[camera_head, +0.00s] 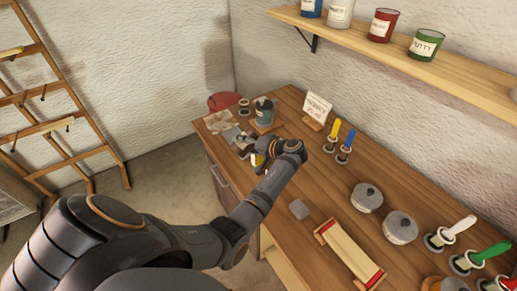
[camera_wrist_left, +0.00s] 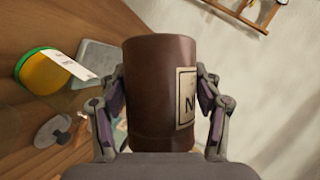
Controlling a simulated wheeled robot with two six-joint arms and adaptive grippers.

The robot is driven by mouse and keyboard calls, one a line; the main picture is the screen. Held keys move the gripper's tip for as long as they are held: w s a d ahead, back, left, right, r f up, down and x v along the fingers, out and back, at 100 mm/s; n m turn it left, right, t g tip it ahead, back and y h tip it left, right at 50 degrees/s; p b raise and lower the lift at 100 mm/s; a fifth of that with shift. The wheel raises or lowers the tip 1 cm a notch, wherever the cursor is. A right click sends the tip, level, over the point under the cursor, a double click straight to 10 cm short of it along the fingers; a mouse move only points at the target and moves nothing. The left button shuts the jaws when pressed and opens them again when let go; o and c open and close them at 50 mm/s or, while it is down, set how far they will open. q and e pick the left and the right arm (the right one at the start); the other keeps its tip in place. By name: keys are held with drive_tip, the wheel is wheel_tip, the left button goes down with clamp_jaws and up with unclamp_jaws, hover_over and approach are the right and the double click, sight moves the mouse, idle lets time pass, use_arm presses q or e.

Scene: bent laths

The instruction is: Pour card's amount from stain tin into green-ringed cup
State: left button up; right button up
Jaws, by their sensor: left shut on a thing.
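My left gripper (camera_wrist_left: 162,100) is shut on a dark brown tin (camera_wrist_left: 158,75) with a pale label, of which only the start, an N, shows. In the wrist view the tin stands between the two fingers; its contents cannot be seen. In the head view my left gripper (camera_head: 258,148) is over the far left part of the bench, and the tin is mostly hidden there. A yellow cup with a green ring (camera_wrist_left: 42,68) and a white strip shows left of the tin in the wrist view. A white card (camera_head: 317,106) stands at the bench's back; its writing is too small to read surely.
A dark teal tin (camera_head: 264,112) stands behind the gripper. Yellow and blue-handled brushes (camera_head: 345,145) stand right of it. Two lidded pots (camera_head: 367,197), a cream lath on a red-ended stand (camera_head: 348,254) and more brushes fill the right. A shelf (camera_head: 450,73) of tins is above.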

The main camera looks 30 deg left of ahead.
use_arm(q)
drive_tip(key=shift+r, duration=0.3)
drive_tip(key=shift+f+m, duration=0.1)
drive_tip(key=shift+m, duration=0.2)
drive_tip(key=shift+s+a+f+g+y, duration=0.1)
drive_tip(key=shift+s+a+g+y, duration=0.25)
drive_tip(key=shift+s, duration=0.3)
idle(1.1)
drive_tip(key=shift+r, duration=0.25)
drive_tip(key=shift+s+f+n+t+h+b, duration=0.1)
drive_tip(key=shift+f+n+t+h+b, duration=0.4)
drive_tip(key=shift+f, duration=0.3)
drive_tip(key=shift+r+t, duration=0.35)
drive_tip(key=shift+r, duration=0.05)
drive_tip(key=shift+w+d+r+n+t+h+p, duration=0.15)
drive_tip(key=shift+w+r+n+t+h+p, duration=0.15)
drive_tip(key=shift+n+t+h+p, duration=0.35)
drive_tip(key=shift+s+r+n, duration=0.1)
drive_tip(key=shift+n, duration=0.35)
